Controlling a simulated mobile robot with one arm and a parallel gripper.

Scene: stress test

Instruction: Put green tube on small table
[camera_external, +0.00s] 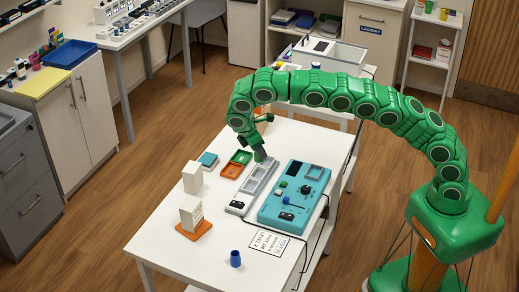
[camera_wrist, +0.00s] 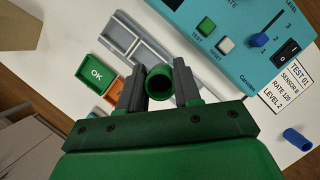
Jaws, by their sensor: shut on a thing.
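My gripper (camera_external: 260,155) is low over the far end of the white table (camera_external: 162,240), by the grey compartment tray. In the wrist view my gripper (camera_wrist: 160,88) is shut on a green tube (camera_wrist: 159,77), its round open end showing between the two dark fingers. The tube is over or at the grey tray (camera_wrist: 133,40); I cannot tell if it touches. In the external view the tube cannot be made out against my fingers. Which table is the small one is not marked.
A teal control box (camera_external: 296,197) stands right of the grey tray. Green and orange bins (camera_external: 232,170) lie left of it. A blue tube (camera_external: 235,258), a label card (camera_external: 268,243) and white boxes (camera_external: 192,178) are on the table. The near-left corner is clear.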

